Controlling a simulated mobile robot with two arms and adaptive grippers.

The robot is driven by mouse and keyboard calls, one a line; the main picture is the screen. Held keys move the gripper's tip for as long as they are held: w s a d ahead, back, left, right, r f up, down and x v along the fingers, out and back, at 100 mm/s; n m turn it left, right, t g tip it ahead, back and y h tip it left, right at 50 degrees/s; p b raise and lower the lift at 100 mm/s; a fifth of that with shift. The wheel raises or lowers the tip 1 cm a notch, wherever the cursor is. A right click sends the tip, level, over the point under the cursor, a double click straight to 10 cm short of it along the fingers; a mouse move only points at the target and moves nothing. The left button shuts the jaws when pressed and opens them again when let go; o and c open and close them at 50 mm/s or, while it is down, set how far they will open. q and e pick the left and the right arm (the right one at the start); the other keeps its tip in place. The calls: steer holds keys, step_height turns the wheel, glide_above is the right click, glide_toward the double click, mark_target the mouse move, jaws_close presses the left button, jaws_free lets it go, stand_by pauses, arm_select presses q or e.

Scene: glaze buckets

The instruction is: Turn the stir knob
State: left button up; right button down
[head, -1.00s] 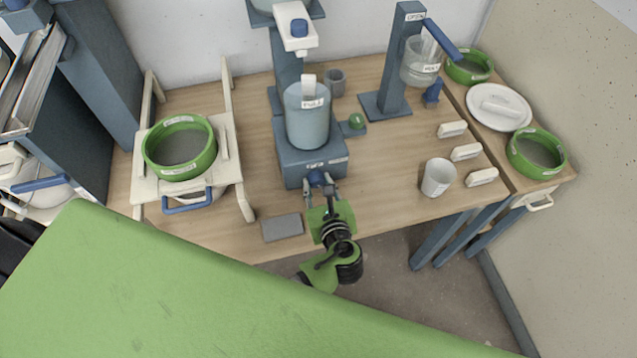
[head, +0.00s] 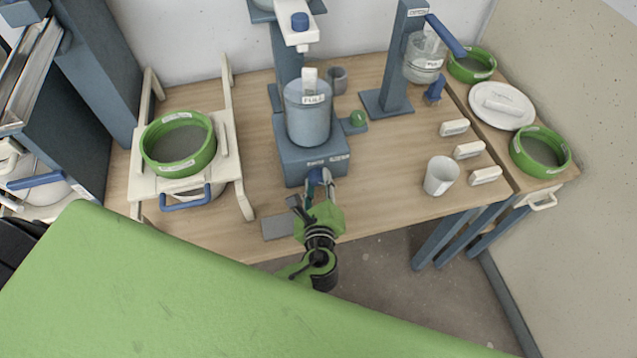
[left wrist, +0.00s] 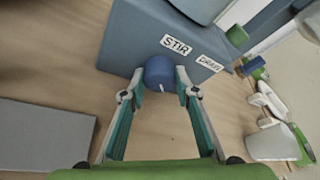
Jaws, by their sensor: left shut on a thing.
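The blue stir knob (left wrist: 159,72) sits on the front face of the grey-blue mixer base (head: 290,163), beside a white label reading STIR (left wrist: 176,45). It has a short white mark on its face. In the head view the knob (head: 315,176) shows just beyond my left gripper (head: 320,186). My left gripper is shut on the knob, with one fingertip on each side of it in the left wrist view. A labelled, see-through bucket (head: 308,125) stands on the base. My right gripper is in neither view.
A grey pad (head: 277,227) lies left of my left gripper. A white cup (head: 441,176) and several white blocks (head: 469,150) are to the right. A white rack (head: 229,160) with a green-rimmed sieve (head: 203,165) stands left. The table between base and cup is clear.

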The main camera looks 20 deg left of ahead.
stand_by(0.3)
arm_select(q)
steer(key=o, duration=1.1)
steer(key=v, duration=1.2)
steer(key=shift+a, duration=0.1)
